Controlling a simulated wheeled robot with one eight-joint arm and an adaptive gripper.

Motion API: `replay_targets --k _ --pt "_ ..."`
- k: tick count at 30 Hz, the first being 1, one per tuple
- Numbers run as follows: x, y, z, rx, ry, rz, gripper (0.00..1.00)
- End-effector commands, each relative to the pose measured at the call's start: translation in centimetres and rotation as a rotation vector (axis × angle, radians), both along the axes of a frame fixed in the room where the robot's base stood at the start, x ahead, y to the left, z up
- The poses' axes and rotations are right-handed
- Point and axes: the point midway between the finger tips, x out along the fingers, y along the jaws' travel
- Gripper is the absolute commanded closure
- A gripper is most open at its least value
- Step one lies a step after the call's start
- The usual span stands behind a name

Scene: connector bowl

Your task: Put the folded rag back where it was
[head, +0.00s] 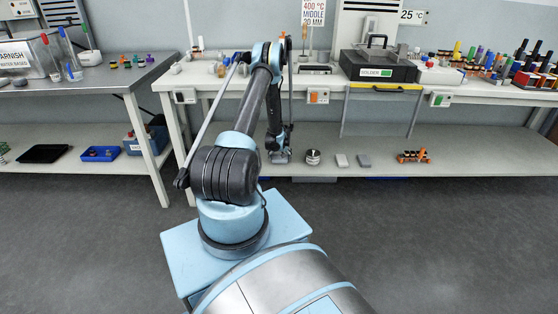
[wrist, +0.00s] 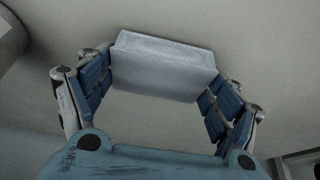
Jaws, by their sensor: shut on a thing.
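The folded rag (wrist: 163,68) is a pale grey-white, finely ribbed block in the wrist view. My gripper (wrist: 160,82) is shut on it, with a blue-padded finger at each end. In the head view my gripper (head: 280,156) is low, at the lower shelf (head: 460,146) under the right bench. The rag cannot be made out there. A pale surface lies behind the rag in the wrist view; I cannot tell whether the rag touches it.
On the lower shelf, right of my gripper, stand a round metal-coloured tin (head: 313,157), a light block (head: 342,160), a grey block (head: 364,161) and an orange rack (head: 413,156). The bench top (head: 215,80) is above the arm's end. Shelf room shows farther right.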

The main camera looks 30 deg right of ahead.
Motion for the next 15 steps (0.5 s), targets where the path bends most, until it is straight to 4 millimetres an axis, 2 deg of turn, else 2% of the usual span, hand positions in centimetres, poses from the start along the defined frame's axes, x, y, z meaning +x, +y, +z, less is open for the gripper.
replay_targets --k 3,13,14,15 --pt "0.01 0.01 -0.78 0.000 0.000 0.000 0.40" --pt "0.02 0.03 -0.99 0.000 0.000 0.000 0.40" --pt "0.02 0.03 -0.94 0.000 0.000 0.000 0.10" --pt "0.03 0.04 -0.93 0.000 0.000 0.000 0.01"
